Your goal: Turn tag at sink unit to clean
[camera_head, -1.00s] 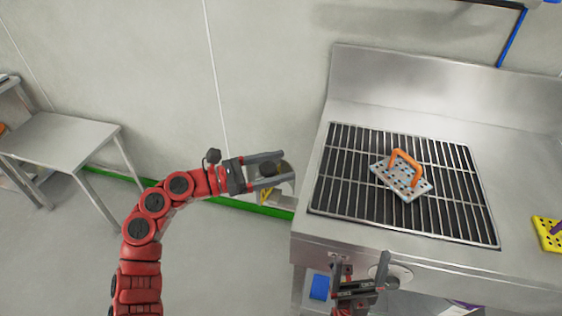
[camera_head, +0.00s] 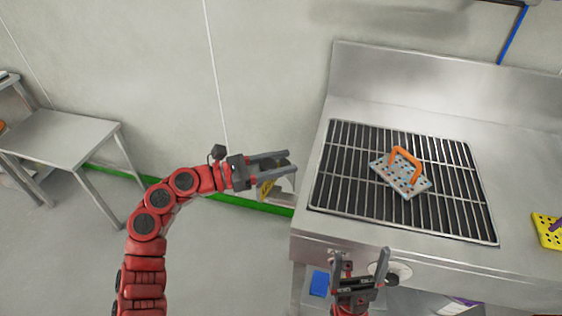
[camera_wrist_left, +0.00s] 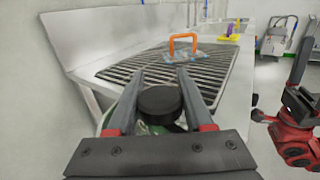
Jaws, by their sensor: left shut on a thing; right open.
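The sink unit (camera_head: 315,225) is a steel counter with a slatted grate (camera_head: 335,190) at right in the head view. My left gripper (camera_head: 291,161) is just off its left side, shut on a dark round knob (camera_wrist_left: 160,101), which sits between the fingers in the left wrist view. A yellow piece (camera_head: 266,188), which looks like part of the tag, shows just below the fingers; its face and wording cannot be read. My right gripper (camera_head: 360,260) is open and empty at the unit's front edge.
A perforated plate with an orange handle (camera_head: 405,170) lies on the grate. A yellow perforated block (camera_head: 547,230) sits at the far right. A steel table (camera_head: 60,140) stands at left, with open floor between.

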